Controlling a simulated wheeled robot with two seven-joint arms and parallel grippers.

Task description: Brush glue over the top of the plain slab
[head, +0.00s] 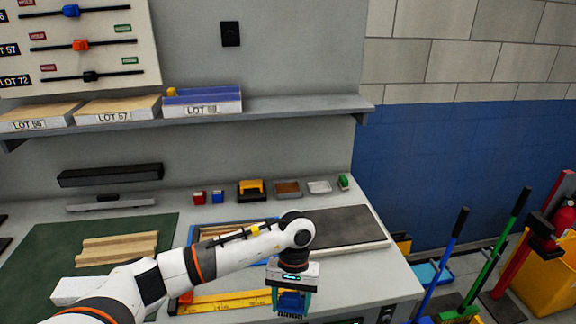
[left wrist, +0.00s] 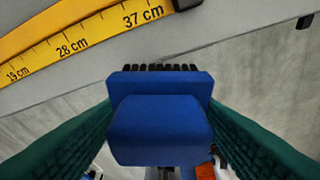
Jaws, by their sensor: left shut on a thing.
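My left gripper (head: 291,300) is shut on a blue brush (head: 290,306) near the front edge of the workbench. In the left wrist view the brush's blue block (left wrist: 160,130) sits between the green fingers, with a row of dark bristles (left wrist: 155,68) at its far side. A flat slab with a dark grey top and pale edge (head: 345,226) lies on the bench behind and right of the gripper; my arm hides its left end. I cannot tell whether this is the plain slab. The brush is apart from it. My right gripper is not in view.
A yellow ruler (head: 228,301) lies at the bench front. A blue-edged frame (head: 203,231) is partly behind my arm. Wooden pieces (head: 118,247) lie on a green mat (head: 55,240). A shelf (head: 290,106) hangs above.

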